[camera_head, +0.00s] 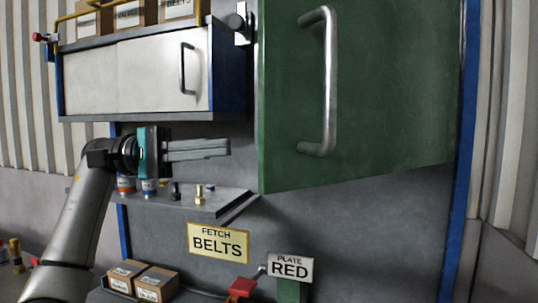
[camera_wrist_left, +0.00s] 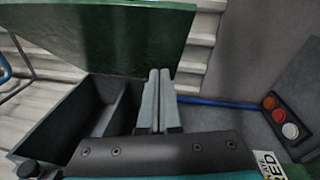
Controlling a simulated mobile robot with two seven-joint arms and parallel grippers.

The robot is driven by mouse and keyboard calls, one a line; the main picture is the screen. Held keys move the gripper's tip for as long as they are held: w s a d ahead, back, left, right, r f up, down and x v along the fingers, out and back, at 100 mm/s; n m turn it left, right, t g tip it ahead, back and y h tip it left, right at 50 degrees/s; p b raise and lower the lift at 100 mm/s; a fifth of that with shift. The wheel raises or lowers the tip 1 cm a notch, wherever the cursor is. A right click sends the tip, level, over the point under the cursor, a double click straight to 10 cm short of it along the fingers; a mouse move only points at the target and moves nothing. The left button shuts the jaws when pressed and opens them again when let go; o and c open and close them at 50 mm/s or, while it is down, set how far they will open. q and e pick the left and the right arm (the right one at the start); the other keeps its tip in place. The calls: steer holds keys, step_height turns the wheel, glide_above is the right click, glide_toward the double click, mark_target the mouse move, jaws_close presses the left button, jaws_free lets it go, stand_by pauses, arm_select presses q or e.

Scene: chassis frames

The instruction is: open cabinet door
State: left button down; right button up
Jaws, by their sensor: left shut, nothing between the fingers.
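The green cabinet door (camera_head: 390,90) fills the upper right of the head view, with a tall silver bar handle (camera_head: 329,85) on its face. It stands swung out, its left edge nearer me. The left wrist view shows the green door (camera_wrist_left: 110,30) apart from a dark open cabinet body (camera_wrist_left: 75,115) with a divider inside. My left gripper (camera_head: 228,148) is shut and empty, left of the door's free edge and off the handle. Its fingers (camera_wrist_left: 159,75) overlap the door's edge in the left wrist view; I cannot tell whether they touch. My right gripper is not in view.
A white cabinet (camera_head: 140,75) with a dark handle hangs at upper left. Below my gripper is a shelf (camera_head: 215,203) with small cans and bolts. Signs read FETCH BELTS (camera_head: 218,242) and PLATE RED (camera_head: 290,267). Boxes (camera_head: 155,284) stand low down.

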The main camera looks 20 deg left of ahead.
mark_target(272, 154)
arm_select(q)
steer(key=d, duration=0.3)
steer(key=s+d+m+p, duration=0.1)
steer(key=d, duration=0.2)
steer(key=s+d+m+y+p, duration=0.1)
steer(key=d, duration=0.2)
steer(key=shift+s+r, duration=0.1)
steer(key=shift+s, duration=0.15)
steer(key=shift+s+d+p, duration=0.4)
steer(key=shift+s+d, duration=0.3)
steer(key=shift+d, duration=0.05)
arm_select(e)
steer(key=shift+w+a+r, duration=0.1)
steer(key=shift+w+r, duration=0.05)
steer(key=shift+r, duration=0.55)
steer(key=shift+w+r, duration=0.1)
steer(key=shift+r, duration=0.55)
